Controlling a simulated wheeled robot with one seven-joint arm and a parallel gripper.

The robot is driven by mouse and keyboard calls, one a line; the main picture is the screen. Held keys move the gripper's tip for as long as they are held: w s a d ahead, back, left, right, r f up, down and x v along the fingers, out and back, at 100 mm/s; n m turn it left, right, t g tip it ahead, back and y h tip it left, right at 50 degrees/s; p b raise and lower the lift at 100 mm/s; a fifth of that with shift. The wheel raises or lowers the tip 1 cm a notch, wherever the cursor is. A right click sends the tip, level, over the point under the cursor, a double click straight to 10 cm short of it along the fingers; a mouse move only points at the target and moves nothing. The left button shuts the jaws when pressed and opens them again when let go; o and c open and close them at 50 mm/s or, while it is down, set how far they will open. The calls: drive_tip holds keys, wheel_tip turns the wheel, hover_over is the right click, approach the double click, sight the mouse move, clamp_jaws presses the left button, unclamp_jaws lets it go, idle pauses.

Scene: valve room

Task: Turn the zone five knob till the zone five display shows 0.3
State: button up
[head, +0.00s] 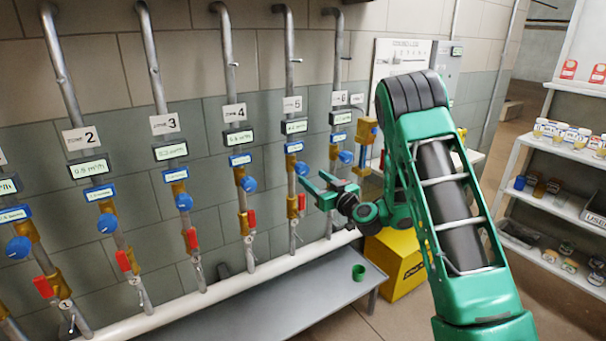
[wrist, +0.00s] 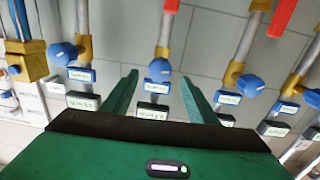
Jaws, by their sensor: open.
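The zone five column is marked by a white 5 plate (head: 292,104). Its small display (head: 294,127) is lit, but the digits are too small to read. The blue zone five knob (head: 301,168) sits below a blue label. My gripper (head: 312,183) is open and empty in front of this pipe, close to the knob. In the upside-down wrist view, the same knob (wrist: 158,70) appears between the two green fingers, beyond their tips. The fingers do not appear to touch it. The display (wrist: 152,112) there is partly edge-on and unreadable.
The zone four knob (head: 248,184) and zone six knob (head: 346,157) stand on either side. A red valve handle (head: 302,201) hangs below the zone five knob.

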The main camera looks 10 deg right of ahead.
sight(305, 172)
drive_tip(key=shift+x, duration=3.9)
drive_tip(key=c, duration=1)
drive_tip(key=shift+d+m, duration=0.2)
drive_tip(key=shift+m, duration=2.1)
drive_tip(key=shift+f, duration=0.1)
drive_tip(key=o, duration=1)
drive_tip(key=shift+a, duration=0.1)
